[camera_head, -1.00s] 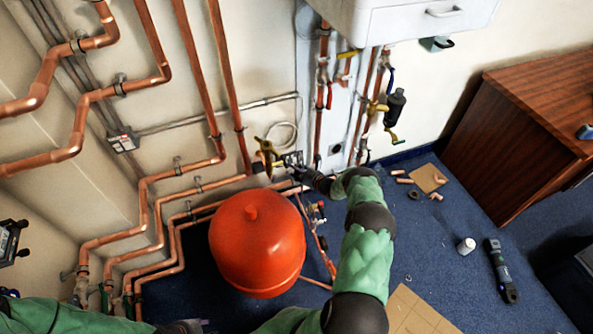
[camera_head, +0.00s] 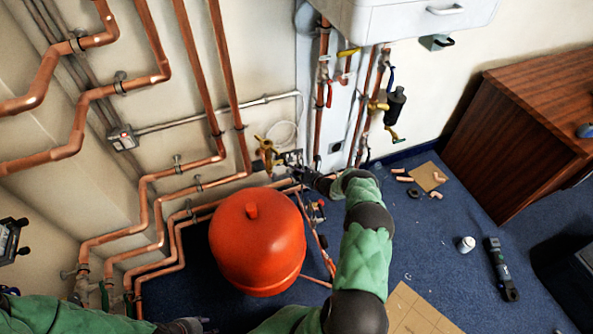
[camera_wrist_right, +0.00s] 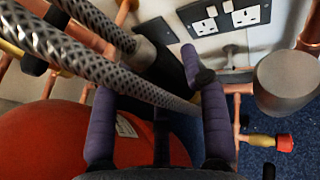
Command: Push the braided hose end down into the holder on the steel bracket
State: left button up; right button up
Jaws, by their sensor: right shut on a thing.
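A grey braided hose (camera_wrist_right: 95,72) crosses the right wrist view diagonally, from the upper left down between my fingers. My right gripper (camera_wrist_right: 160,120), with purple fingers, is shut on this hose. A second braided length (camera_wrist_right: 95,18) runs above it to a metal ferrule (camera_wrist_right: 144,51). In the head view my right gripper (camera_head: 301,173) is low at the wall, behind the red tank, and the hose there is too small to make out. I cannot clearly pick out the steel bracket or its holder. My left gripper (camera_head: 185,326) shows at the bottom edge; its fingers are unclear.
A red tank (camera_head: 257,240) stands left of my right arm. Copper pipes (camera_head: 150,205) line the wall, and a brass valve (camera_head: 268,149) is close to the right gripper. Wall sockets (camera_wrist_right: 222,16) are behind the hose.

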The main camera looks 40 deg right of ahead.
jog(key=o, duration=1.3)
jog(key=shift+o, duration=0.2)
jog(key=v, duration=1.2)
jog(key=shift+r, duration=0.1)
